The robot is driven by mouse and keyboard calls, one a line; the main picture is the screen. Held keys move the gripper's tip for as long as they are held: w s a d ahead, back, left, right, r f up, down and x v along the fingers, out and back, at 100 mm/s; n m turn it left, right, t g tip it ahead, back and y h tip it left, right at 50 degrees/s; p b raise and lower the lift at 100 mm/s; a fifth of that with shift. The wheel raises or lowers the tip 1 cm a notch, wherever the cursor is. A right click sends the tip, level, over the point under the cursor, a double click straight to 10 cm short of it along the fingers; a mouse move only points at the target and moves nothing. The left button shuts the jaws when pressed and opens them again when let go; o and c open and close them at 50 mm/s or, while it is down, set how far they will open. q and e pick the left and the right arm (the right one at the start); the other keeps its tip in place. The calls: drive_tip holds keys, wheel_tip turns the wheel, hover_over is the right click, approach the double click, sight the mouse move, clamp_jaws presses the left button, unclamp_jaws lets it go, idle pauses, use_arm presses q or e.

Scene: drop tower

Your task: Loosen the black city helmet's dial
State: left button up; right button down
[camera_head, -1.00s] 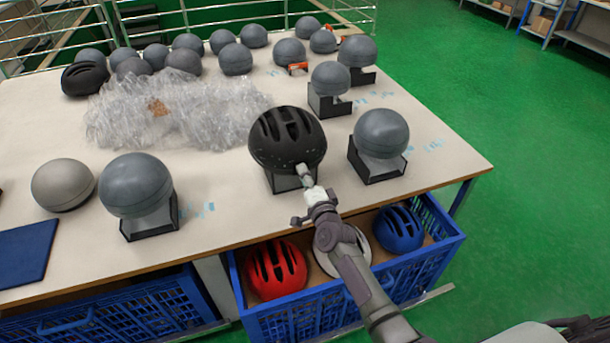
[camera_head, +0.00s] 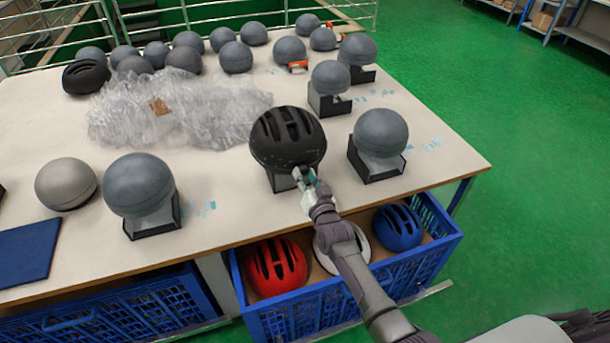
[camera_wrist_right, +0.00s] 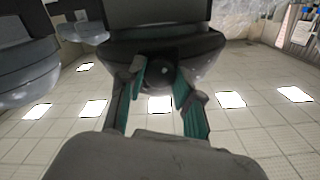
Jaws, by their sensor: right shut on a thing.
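The black city helmet (camera_head: 287,138) sits on a headform in a dark stand (camera_head: 282,182) near the front edge of the table. My right gripper (camera_head: 304,174) is at the helmet's near lower rim. In the right wrist view, the two teal-padded fingers of my right gripper (camera_wrist_right: 158,85) are shut on the round dark dial (camera_wrist_right: 161,76) under the helmet's rim. The dial is hidden behind the fingers in the head view. My left gripper is in neither view.
Grey headforms on stands flank the helmet at right (camera_head: 380,133) and left (camera_head: 139,184). Clear plastic wrap (camera_head: 180,112) lies behind it. Below the table edge, a blue crate (camera_head: 345,303) holds red (camera_head: 276,266), white and blue helmets. Another black helmet (camera_head: 86,77) is at the far left.

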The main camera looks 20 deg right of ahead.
drive_tip(key=n, duration=0.5)
drive_tip(key=shift+n, duration=0.3)
idle(0.4)
drive_tip(key=c, duration=0.8)
unclamp_jaws()
drive_tip(key=shift+o, duration=0.2)
drive_tip(key=s, duration=1.2)
drive_tip(key=shift+d, duration=0.25)
